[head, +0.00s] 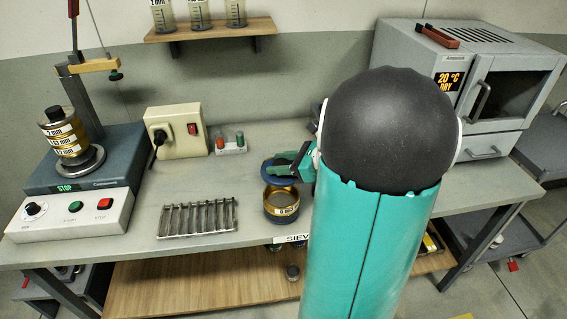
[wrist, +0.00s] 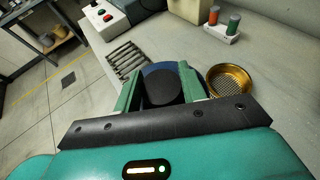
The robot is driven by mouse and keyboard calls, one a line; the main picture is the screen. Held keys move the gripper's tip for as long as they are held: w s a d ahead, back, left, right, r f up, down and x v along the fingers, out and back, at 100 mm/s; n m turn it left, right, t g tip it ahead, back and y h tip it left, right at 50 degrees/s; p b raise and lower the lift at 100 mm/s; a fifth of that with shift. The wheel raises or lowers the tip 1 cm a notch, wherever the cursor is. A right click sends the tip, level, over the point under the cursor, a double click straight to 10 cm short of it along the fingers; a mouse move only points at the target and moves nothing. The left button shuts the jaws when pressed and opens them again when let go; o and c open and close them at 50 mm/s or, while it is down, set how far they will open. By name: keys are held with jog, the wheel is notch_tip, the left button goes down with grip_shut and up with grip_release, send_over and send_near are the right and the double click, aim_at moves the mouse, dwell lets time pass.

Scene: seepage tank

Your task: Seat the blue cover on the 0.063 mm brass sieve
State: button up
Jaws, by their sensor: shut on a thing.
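The blue cover (head: 271,176) shows in the head view at my gripper's tips, just behind the sieve in the picture. In the wrist view the cover's blue rim (wrist: 160,68) lies beyond its dark round knob (wrist: 163,90). My gripper (head: 292,167) is shut on this knob, one green finger on each side. The brass sieve (head: 282,205) stands open-topped on the bench, with a label too small to read fully. In the wrist view the sieve (wrist: 229,82) is right of the cover, and its mesh is uncovered. My arm hides the bench to the right.
A metal rack (head: 197,218) lies left of the sieve. A shaker (head: 85,160) with stacked brass sieves stands at the left. A beige switch box (head: 177,131) and a small bottle holder (head: 229,147) stand behind. An oven (head: 475,85) is at the right.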

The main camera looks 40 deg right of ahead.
jog(key=shift+s+a+f, duration=0.1)
jog(key=shift+f, duration=2.75)
jog(key=shift+f, duration=1)
jog(key=o, duration=1.4)
jog(key=v, duration=1.3)
jog(key=shift+s+d+r, duration=0.1)
jog(key=shift+s+d, duration=0.15)
